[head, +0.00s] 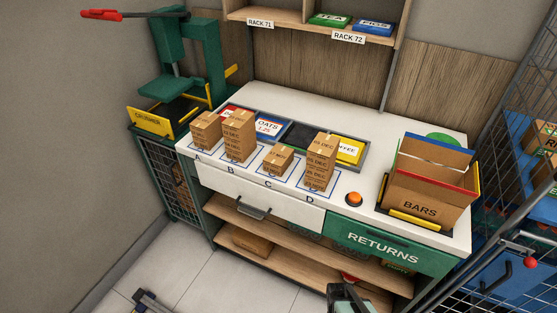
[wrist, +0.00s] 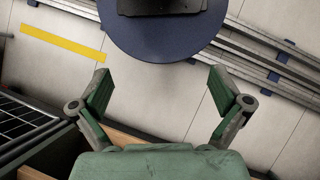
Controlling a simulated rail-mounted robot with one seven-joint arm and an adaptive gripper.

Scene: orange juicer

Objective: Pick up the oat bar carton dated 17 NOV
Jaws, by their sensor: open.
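Brown cartons stand on the white counter in marked spots: carton A (head: 206,131), a taller stack at B (head: 238,136), a low carton at C (head: 277,160) and a tall stack at D (head: 319,162). Stack D's faces show DEC dates; the print on the others is too small to read, and I cannot tell which is dated 17 NOV. My gripper (wrist: 160,88) is open and empty in the wrist view, above the tiled floor. Part of my arm's end shows at the bottom of the head view, in front of the counter and away from the cartons.
Trays labelled OATS (head: 267,127) and COFFEE (head: 348,151) lie behind the cartons. A green crusher (head: 185,70) is left; a wire cage (head: 500,215) is right.

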